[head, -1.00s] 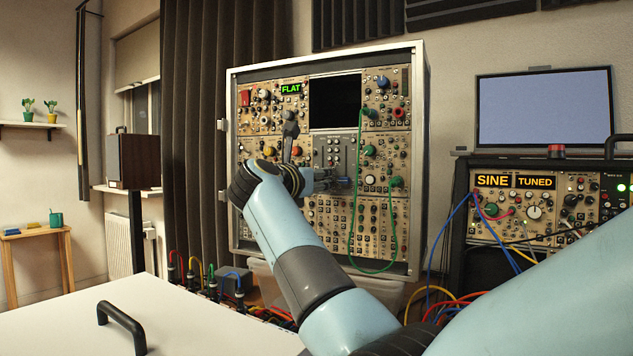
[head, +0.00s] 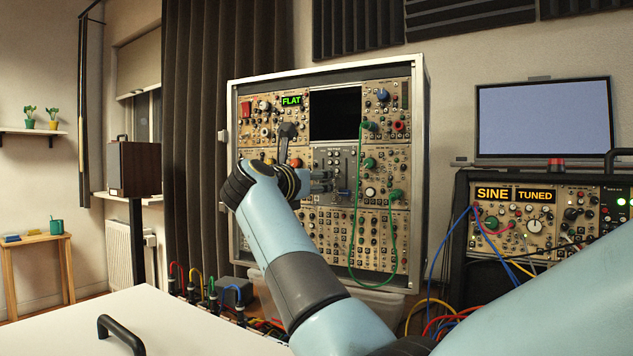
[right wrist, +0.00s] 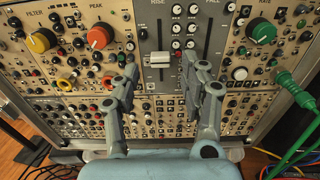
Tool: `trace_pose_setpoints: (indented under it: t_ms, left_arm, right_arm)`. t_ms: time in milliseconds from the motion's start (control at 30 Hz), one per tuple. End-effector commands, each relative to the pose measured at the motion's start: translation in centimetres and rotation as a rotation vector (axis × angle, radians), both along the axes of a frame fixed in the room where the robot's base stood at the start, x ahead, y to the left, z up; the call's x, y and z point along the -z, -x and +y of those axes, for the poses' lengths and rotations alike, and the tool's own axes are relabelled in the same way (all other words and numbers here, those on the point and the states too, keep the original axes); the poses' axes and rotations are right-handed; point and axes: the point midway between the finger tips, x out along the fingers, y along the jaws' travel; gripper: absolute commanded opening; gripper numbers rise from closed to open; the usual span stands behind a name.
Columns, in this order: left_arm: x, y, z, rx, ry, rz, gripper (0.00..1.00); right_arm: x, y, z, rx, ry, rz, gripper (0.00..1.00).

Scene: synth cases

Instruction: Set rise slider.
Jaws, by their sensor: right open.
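The rise slider (right wrist: 159,59) has a pale rectangular cap on a vertical slot in the grey panel (right wrist: 182,12), marked RISE at the top. My right gripper (right wrist: 158,70) is open, with one finger on each side of the cap in the right wrist view. I cannot tell whether either finger touches it. In the head view my right gripper (head: 322,182) is in front of the same grey panel (head: 350,160), and my wrist hides part of the modules. A second slot, marked FALL, is right of the rise slot; the right finger partly covers its lower area. My left gripper is out of view.
Orange (right wrist: 100,36), yellow (right wrist: 41,40) and green (right wrist: 263,31) knobs flank the panel. A green cable (head: 352,250) hangs right of it. A white surface with a black handle (head: 121,332) is at lower left. A second rack (head: 515,210) stands right.

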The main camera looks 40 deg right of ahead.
Motion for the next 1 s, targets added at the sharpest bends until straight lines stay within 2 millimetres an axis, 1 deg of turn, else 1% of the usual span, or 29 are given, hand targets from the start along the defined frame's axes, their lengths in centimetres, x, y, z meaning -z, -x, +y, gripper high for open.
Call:
trace_pose_setpoints:
  t_ms: [33, 200, 300, 367, 467, 900, 967, 1000]
  left_arm:
    - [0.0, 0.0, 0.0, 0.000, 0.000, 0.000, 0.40]
    - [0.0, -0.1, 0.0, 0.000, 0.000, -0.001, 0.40]
    - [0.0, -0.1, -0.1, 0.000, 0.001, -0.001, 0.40]
    - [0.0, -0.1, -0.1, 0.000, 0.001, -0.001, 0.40]
    - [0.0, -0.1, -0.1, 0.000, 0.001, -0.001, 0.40]
    - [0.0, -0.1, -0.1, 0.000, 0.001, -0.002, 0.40]
    - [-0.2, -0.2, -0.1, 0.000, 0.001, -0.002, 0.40]
    - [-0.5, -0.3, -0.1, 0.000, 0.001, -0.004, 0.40]
  right_arm:
    - [0.1, 0.4, 0.9, -0.002, -0.003, 0.001, 0.44]
    - [0.1, 2.0, 3.5, -0.002, -0.004, 0.001, 0.44]
    - [0.1, 2.6, 4.5, -0.001, -0.002, 0.001, 0.44]
    - [0.1, 2.9, 4.9, -0.001, -0.002, 0.001, 0.44]
    - [0.1, 3.1, 5.2, 0.001, 0.000, 0.000, 0.44]
    - [0.0, 3.1, 5.2, 0.001, 0.001, 0.001, 0.44]
    - [-0.2, 3.1, 5.2, 0.001, 0.000, 0.000, 0.44]
    - [-0.6, 3.1, 5.2, 0.001, 0.000, -0.002, 0.44]
